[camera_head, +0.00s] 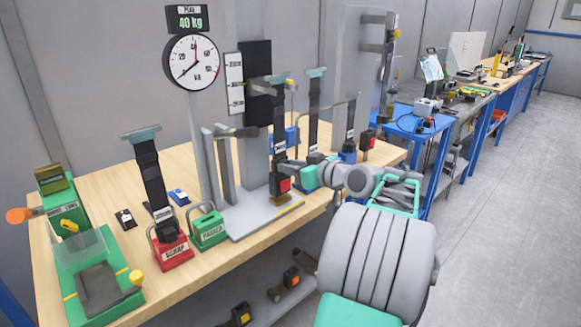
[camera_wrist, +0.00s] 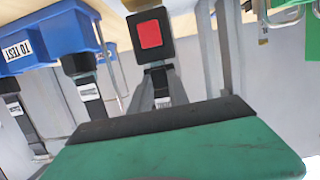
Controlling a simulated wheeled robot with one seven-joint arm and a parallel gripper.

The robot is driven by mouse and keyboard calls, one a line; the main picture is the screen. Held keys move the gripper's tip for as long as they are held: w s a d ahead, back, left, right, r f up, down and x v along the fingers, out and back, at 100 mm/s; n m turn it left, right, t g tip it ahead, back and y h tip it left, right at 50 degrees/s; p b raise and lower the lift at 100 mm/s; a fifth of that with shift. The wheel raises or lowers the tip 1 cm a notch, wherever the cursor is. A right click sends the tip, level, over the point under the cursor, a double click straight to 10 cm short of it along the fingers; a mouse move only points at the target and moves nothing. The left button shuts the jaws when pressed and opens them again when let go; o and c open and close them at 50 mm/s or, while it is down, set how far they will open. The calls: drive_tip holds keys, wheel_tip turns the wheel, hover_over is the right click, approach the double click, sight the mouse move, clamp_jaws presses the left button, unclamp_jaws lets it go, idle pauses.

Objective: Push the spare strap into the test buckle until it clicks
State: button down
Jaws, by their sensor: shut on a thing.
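The test buckle (camera_head: 282,185) is a black block with a red button, low on the grey test rig. It shows large in the wrist view (camera_wrist: 151,34), where the picture looks upside down. A black spare strap (camera_head: 279,125) with a white label stands upright above the buckle. In the wrist view the strap (camera_wrist: 166,86) meets the buckle's mouth. I cannot tell whether its tongue is latched. My gripper (camera_head: 291,167) is at the strap just above the buckle, shut on it. A teal and black part of my gripper hides the grip in the wrist view.
The dial gauge (camera_head: 192,62) and a 40 kg peak display (camera_head: 187,18) stand over the rig. A red SCRAP stand (camera_head: 174,252) and green PASSED block (camera_head: 209,230) are in front. A blue TO TEST holder (camera_wrist: 48,43) is close beside. Another upright strap (camera_head: 314,115) stands right of the rig.

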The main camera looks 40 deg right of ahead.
drive_tip(key=shift+f, duration=0.25)
drive_tip(key=shift+r, duration=0.1)
drive_tip(key=c, duration=1.2)
unclamp_jaws()
drive_tip(key=shift+o, duration=0.2)
drive_tip(key=shift+s, duration=0.1)
drive_tip(key=v, duration=0.7)
drive_tip(key=shift+s, duration=0.3)
drive_tip(key=shift+r, duration=0.1)
